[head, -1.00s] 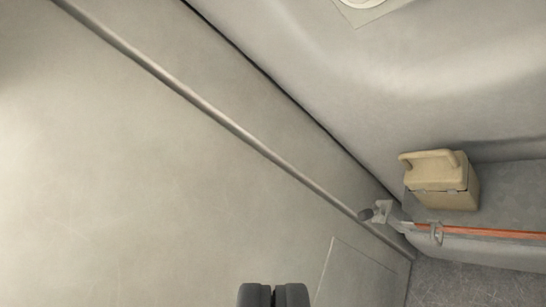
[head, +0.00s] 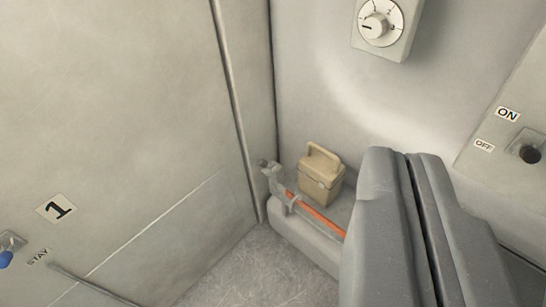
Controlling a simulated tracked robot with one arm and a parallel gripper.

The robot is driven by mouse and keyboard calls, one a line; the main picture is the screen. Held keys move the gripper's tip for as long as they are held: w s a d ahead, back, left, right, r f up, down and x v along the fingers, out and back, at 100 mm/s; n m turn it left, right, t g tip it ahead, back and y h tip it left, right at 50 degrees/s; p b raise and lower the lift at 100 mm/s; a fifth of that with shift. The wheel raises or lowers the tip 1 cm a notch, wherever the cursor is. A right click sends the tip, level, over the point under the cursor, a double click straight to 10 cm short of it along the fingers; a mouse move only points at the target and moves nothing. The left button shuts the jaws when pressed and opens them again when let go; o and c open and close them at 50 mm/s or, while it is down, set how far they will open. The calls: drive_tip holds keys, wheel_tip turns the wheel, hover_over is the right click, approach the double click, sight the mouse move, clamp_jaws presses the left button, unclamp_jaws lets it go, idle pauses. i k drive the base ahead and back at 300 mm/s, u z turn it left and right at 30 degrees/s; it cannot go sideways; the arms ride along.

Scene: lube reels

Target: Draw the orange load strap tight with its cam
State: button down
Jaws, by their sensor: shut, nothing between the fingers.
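The orange load strap (head: 317,217) runs along a low grey ledge in the corner, and its right part is hidden behind my gripper. A small grey metal fitting (head: 271,173), which looks like the cam, stands at the strap's left end by the wall corner; its exact position is too small to tell. A tan box with a handle (head: 320,175) sits behind the strap. My gripper (head: 393,158) looms large at the lower right, its two dark fingers shut together and empty. It appears well in front of the strap and to the right of the cam.
A white dial (head: 375,27) is on the back wall. A panel with ON and OFF labels and a dark knob (head: 531,152) is at right. Grey floor (head: 228,270) is clear in the middle.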

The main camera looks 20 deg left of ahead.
sight(264, 163)
drive_tip(key=k, duration=1.3)
drive_tip(key=z, duration=0.5)
drive_tip(key=i, duration=1.9)
drive_tip(key=u, duration=0.3)
